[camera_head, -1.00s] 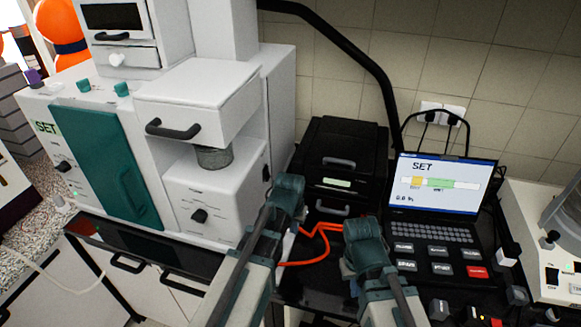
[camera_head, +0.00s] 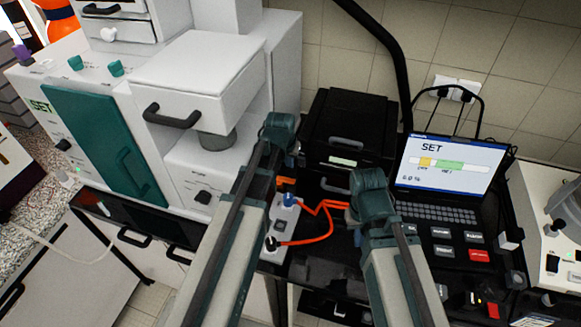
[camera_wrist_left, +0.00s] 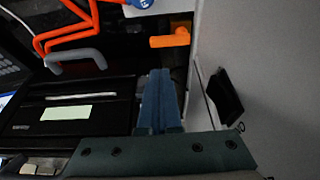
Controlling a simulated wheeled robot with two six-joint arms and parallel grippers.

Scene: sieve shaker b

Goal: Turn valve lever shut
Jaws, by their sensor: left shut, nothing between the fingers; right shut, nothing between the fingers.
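An orange lever (camera_head: 286,181) shows in the head view beside the end of my left arm, near a blue fitting (camera_head: 290,199). In the left wrist view the orange lever (camera_wrist_left: 170,39) lies sideways past my fingertips, at the foot of a pale wall. My left gripper (camera_wrist_left: 157,73) is shut with nothing in it, apart from the lever. In the head view the end of my left arm (camera_head: 280,128) is seen from behind and its fingers are hidden. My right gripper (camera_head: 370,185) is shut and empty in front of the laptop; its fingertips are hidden.
A white machine (camera_head: 205,75) with a handled drawer stands at the left. A black box (camera_head: 349,130) with grey handles stands between it and the laptop (camera_head: 451,165). An orange cable (camera_head: 325,212) runs over the black bench. A power strip (camera_head: 292,240) lies beside my left arm.

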